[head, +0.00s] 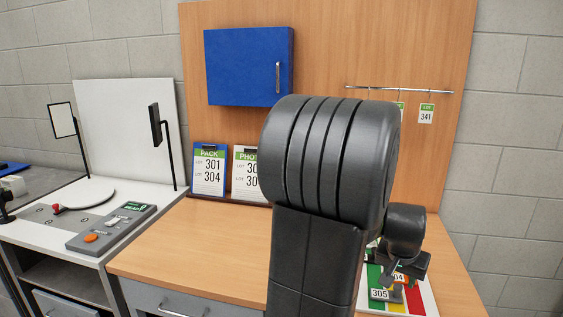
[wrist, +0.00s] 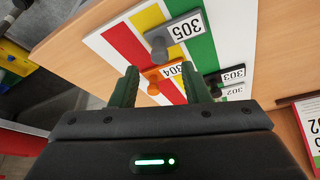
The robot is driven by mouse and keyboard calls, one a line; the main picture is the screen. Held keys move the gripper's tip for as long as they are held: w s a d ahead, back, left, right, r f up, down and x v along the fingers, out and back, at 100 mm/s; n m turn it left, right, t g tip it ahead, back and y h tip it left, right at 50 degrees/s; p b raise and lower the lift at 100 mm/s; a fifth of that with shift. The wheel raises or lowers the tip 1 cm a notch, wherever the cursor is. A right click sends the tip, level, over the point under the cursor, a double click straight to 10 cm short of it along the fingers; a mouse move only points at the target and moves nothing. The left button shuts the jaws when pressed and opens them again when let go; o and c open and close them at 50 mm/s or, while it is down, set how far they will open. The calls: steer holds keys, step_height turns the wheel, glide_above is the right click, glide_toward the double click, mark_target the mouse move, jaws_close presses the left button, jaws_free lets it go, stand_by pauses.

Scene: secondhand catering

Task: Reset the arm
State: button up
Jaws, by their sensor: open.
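My arm stands large in the middle of the head view and hides part of the table. My gripper (wrist: 160,68) points down over a striped board (wrist: 112,38) at the table's right side. Its two green fingers are apart, with nothing clamped between them. An orange tag marked 304 (wrist: 152,80) shows between the fingertips on the board. I cannot tell the height gap to it. In the head view my gripper (head: 398,272) is partly hidden at the lower right.
Near the fingers lie a grey tag 305 (wrist: 158,40), a dark tag 303 (wrist: 212,78) and a tag 302 (wrist: 240,90). A blue cabinet (head: 240,65), a hook rail (head: 400,89) and a PACK card (head: 209,170) are at the back. The table's left front (head: 200,250) is clear.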

mark_target(395, 285)
steer(key=x, duration=0.3)
steer(key=shift+w+f, duration=0.1)
steer(key=shift+f, duration=0.25)
steer(key=shift+w+a, duration=0.1)
steer(key=shift+a, duration=0.15)
